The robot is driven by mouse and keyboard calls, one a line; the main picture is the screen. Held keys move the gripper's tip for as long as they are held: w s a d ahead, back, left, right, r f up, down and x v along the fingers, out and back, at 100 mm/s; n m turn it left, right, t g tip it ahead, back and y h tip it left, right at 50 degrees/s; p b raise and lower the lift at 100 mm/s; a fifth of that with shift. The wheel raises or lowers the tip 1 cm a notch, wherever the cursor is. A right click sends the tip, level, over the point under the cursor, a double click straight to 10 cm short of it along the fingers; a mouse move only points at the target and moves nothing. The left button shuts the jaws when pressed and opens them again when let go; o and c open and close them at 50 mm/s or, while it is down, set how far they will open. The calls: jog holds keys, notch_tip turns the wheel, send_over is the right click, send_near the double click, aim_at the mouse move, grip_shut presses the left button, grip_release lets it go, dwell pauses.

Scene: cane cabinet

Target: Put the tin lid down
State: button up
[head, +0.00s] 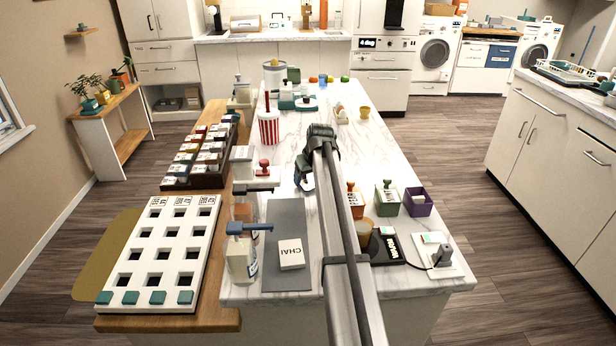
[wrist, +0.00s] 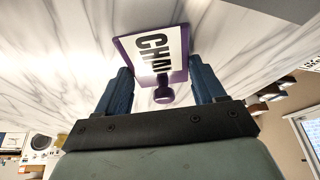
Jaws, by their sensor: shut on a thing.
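The tin lid (wrist: 165,55) is purple-edged with a white CHAI label and a small purple knob. In the wrist view it is between the blue fingers of my gripper (wrist: 160,68), which is shut on it. In the head view my gripper (head: 304,176) is over the marble counter, left of the tins, and hides most of the lid. I cannot tell whether the lid touches the marble. A purple tin (head: 418,203) stands open at the right, beside a green tin (head: 387,200) and an orange tin (head: 355,205), both with knobbed lids.
A grey mat (head: 285,225) with a white CHAI block (head: 291,253) lies front left of my gripper. A red-striped cup (head: 268,128) stands behind left. A pump bottle (head: 242,257) stands beside the mat. The marble counter (head: 330,110) has bare room behind my gripper.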

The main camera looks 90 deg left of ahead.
jog(key=shift+f, duration=0.15)
jog(key=o, duration=1)
jog(key=v, duration=1.2)
jog(key=shift+w, duration=0.1)
